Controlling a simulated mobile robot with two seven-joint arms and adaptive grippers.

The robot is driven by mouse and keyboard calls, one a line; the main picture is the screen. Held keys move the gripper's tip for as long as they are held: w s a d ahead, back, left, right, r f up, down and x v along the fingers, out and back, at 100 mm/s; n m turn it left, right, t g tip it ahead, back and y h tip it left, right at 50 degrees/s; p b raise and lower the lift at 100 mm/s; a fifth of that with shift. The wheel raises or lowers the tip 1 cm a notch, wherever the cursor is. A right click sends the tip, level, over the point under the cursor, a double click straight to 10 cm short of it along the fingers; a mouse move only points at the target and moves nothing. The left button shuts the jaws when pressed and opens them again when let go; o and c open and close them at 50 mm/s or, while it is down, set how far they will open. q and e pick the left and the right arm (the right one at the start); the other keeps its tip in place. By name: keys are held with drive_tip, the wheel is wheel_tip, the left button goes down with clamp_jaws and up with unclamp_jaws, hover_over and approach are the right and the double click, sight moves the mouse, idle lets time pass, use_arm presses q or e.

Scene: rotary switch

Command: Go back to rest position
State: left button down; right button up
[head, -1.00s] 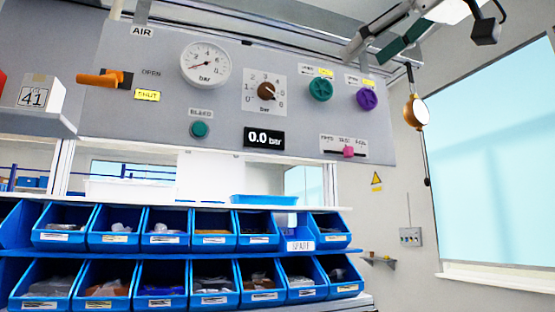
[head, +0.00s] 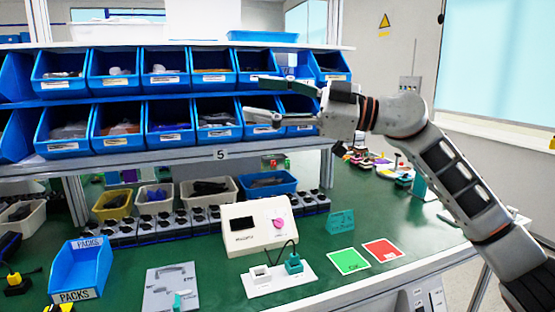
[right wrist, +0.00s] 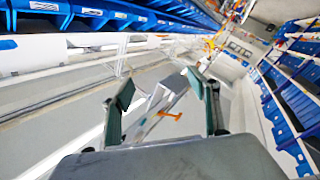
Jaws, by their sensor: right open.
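My right gripper (head: 256,96) is open and empty in the head view. Its arm comes in from the right, and its fingers point left in front of the blue bins. The right wrist view shows its two fingers (right wrist: 168,100) wide apart with nothing between them. My left gripper is in neither view. The air panel with its gauge and rotary switch is out of the head view now. A white box (head: 245,236) with a pink knob (head: 280,225) stands on the green table (head: 215,280), below and apart from the gripper.
Two rows of blue bins (head: 120,144) stand on a shelf behind the gripper. A blue PACKS bin (head: 82,272), a green card (head: 349,261) and a red card (head: 383,250) lie on the table. Small trays (head: 207,190) line its back. Open air lies left of the fingers.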

drive_tip(key=s+d+f+m+t+h+p, duration=0.1)
drive_tip(key=d+f+m+t+h, duration=0.35)
drive_tip(key=f, duration=0.95)
drive_tip(key=s+d+f+m+t+h, duration=0.15)
drive_tip(key=d+f+m+t, duration=0.45)
drive_tip(key=f, duration=0.9)
drive_tip(key=d+f+m+t+h+p, duration=0.1)
drive_tip(key=d+f+m+t+h, duration=0.4)
drive_tip(key=f, duration=0.9)
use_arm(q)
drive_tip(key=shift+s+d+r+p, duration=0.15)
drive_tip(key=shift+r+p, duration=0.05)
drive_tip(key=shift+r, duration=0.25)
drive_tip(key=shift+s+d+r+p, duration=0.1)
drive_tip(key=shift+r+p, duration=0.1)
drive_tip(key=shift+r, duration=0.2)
use_arm(e)
drive_tip(key=s+d+f+m+g+h, duration=0.1)
drive_tip(key=s+d+f+g+h, duration=0.1)
drive_tip(key=s+f, duration=1.2)
drive_tip(key=s+d+f+m+g+h, duration=0.1)
drive_tip(key=s+d+f+g+h, duration=0.2)
drive_tip(key=s+f, duration=1.1)
drive_tip(key=d+g, duration=0.2)
drive_tip(key=g, duration=0.1)
drive_tip(key=shift+f+g, duration=0.35)
